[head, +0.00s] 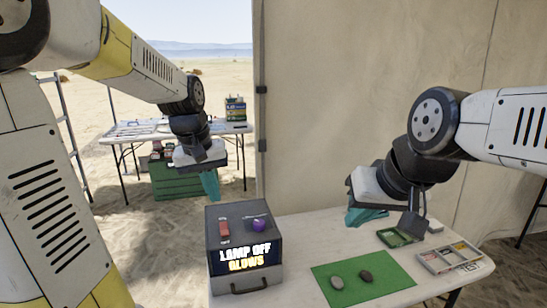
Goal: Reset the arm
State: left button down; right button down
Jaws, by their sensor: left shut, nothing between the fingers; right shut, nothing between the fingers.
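My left gripper (210,187) hangs in the air at the left, above and behind the dark box, with its teal fingers pointing down. It is shut and empty. My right gripper (366,216) is at the right, above the table's back part, its teal fingers shut and empty. I cannot tell if the fingertips touch the tabletop. Both arms are bent, with no object held.
The white table (300,232) holds a dark box (246,283) reading "LAMP OFF GLOWS", with a red item (224,231) and a purple item (259,226) on top. A green mat (384,286) bears two stones. A green tray (387,241) and a compartment tray (432,263) lie right.

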pick_arm(q)
jog(key=s+r+m+t, duration=0.1)
jog(key=s+t, duration=0.1)
jog(key=s, duration=0.5)
jog(key=s+d+r+m+t, duration=0.1)
jog(key=s+r, duration=0.1)
jog(key=s, duration=0.6)
jog(key=shift+d+r+t+h, duration=0.25)
jog(key=shift+t+h, duration=0.15)
pick_arm(e)
jog(key=c, duration=2.2)
grip_release()
